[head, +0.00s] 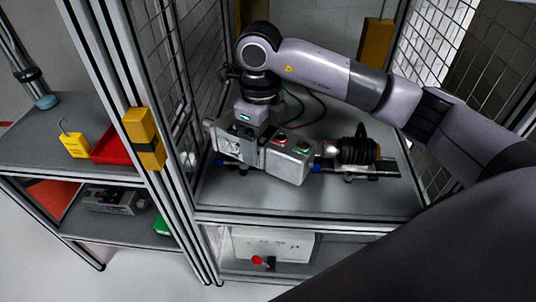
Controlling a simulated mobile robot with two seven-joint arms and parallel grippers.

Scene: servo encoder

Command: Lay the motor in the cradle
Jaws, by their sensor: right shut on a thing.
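My right gripper (248,128) comes down from above and is shut on a grey metal body that I take to be the motor (234,148). A round silver end sticks out at its left. The fingertips are hard to make out. The motor is close to the left side of a grey box with red and green buttons. Dark and blue parts (219,162) show low beside the motor and may belong to the cradle. The cradle is mostly hidden, and I cannot tell whether the motor touches it. My left gripper is out of view.
The button box (289,158) and a black ribbed cylinder (357,151) stand on the bench (300,199). Mesh panels and metal posts enclose the sides. The bench front is clear.

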